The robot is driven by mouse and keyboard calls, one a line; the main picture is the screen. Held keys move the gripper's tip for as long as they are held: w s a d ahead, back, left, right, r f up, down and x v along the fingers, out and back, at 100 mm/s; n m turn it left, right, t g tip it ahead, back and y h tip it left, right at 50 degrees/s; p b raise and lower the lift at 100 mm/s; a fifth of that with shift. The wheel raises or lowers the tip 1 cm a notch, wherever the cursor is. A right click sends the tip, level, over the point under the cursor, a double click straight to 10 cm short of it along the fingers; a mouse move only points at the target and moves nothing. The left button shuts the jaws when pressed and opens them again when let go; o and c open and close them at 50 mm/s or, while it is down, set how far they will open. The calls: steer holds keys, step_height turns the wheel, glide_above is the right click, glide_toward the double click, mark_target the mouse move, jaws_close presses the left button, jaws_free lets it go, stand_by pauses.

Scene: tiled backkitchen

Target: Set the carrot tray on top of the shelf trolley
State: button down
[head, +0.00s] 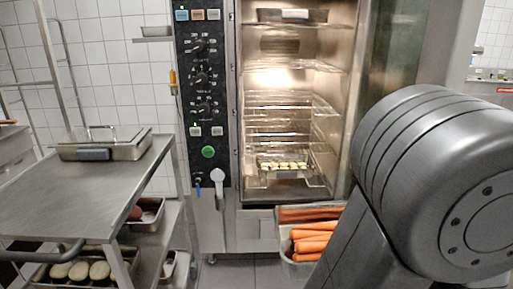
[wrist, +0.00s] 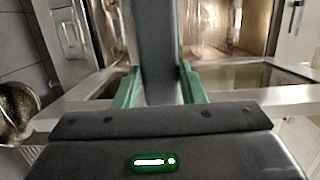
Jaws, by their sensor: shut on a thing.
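The carrot tray (head: 284,256) is a metal tray filled with orange carrots. In the head view it is in front of the open oven, partly hidden by my arm. The shelf trolley (head: 55,200) stands at the left, with a flat steel top. My gripper is hidden in the head view. In the wrist view its green fingers (wrist: 160,88) are shut on a dark grey bar (wrist: 158,45), which looks like the tray's handle. The carrots do not show in the wrist view.
A lidded metal tray (head: 128,150) sits at the far end of the trolley top; the nearer top is clear. Lower shelves hold trays, one with round pale pieces (head: 100,270). The oven (head: 208,110) stands open behind, with a tray of pale pieces (head: 283,165) inside.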

glide_toward(324, 217)
steer(key=w+d, duration=0.3)
steer(key=shift+d, duration=0.25)
steer(key=shift+y, duration=0.3)
steer(key=w+a, duration=0.1)
steer(key=w, duration=0.2)
steer(key=w+a+f, duration=0.1)
steer(key=w+a, duration=0.1)
steer(key=w, duration=0.1)
steer(key=w+a+f, duration=0.1)
steer(key=w, duration=0.3)
steer(key=shift+a+f, duration=0.25)
steer(key=shift+a, duration=0.05)
steer(key=w+a+f, duration=0.4)
steer(key=w+a, duration=0.3)
steer(key=a, duration=0.3)
steer(key=w+a+f, duration=0.4)
steer(key=w+a, duration=0.3)
steer(key=a, duration=0.2)
step_height(324, 217, up, 16)
steer(key=p, duration=1.6)
steer(key=shift+d+n+y, duration=0.2)
steer(key=shift+n+y, duration=0.1)
steer(key=shift+n, duration=0.1)
steer(key=shift+f, duration=0.1)
